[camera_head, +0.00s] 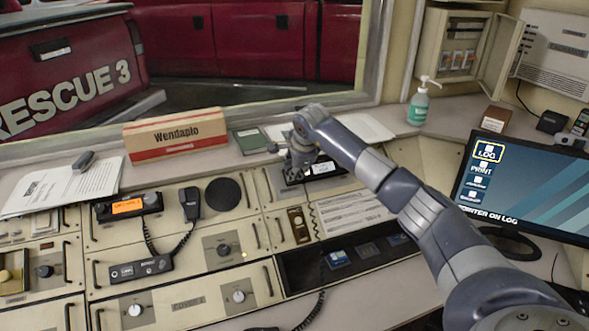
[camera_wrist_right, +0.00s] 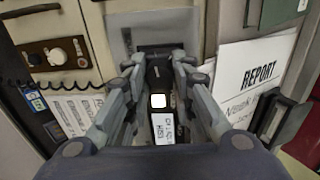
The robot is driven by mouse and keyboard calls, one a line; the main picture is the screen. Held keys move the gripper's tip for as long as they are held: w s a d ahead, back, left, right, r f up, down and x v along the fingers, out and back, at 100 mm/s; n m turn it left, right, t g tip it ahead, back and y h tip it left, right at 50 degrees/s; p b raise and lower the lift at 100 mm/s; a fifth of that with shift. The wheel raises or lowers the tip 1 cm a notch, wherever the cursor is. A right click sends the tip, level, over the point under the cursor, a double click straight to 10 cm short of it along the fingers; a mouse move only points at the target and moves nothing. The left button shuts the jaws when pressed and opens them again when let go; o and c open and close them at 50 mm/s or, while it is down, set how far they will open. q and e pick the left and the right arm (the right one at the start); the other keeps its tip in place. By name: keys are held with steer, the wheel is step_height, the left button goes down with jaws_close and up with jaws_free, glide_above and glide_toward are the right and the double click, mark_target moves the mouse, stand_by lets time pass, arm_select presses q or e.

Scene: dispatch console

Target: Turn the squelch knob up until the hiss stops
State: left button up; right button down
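A black radio unit (camera_head: 322,169) with a lit white display sits on the upper console panel. It also shows between my right gripper's fingers in the right wrist view (camera_wrist_right: 160,120); its display text is turned sideways and seems to include "HISS". A lit white square is beside the display. My right gripper (camera_head: 296,150) is over the left end of this unit. In the wrist view its fingers (camera_wrist_right: 158,66) are apart, with the dark end of the unit between them. The squelch knob cannot be clearly made out there; the fingers show no clear contact. My left gripper is out of view.
Other knobs (camera_head: 224,250) and a radio with an orange display (camera_head: 127,206) and handset (camera_head: 190,204) are to the left. A Wendaplo box (camera_head: 175,134), a green pump bottle (camera_head: 419,104) and a monitor (camera_head: 520,185) stand around the console.

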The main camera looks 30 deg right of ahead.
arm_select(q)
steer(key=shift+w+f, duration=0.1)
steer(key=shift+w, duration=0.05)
arm_select(e)
steer(key=shift+m, duration=0.3)
steer(key=shift+m+b, duration=0.5)
steer(key=shift+m, duration=0.4)
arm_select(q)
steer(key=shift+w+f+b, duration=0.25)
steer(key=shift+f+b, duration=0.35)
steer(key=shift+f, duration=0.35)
arm_select(e)
steer(key=shift+m, duration=2.2)
steer(key=shift+d, duration=0.1)
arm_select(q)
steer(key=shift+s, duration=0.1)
arm_select(e)
steer(key=c, duration=1.3)
jaws_free()
steer(key=shift+c, duration=0.2)
steer(key=shift+r, duration=0.1)
steer(key=v, duration=1.2)
steer(key=shift+d, duration=0.2)
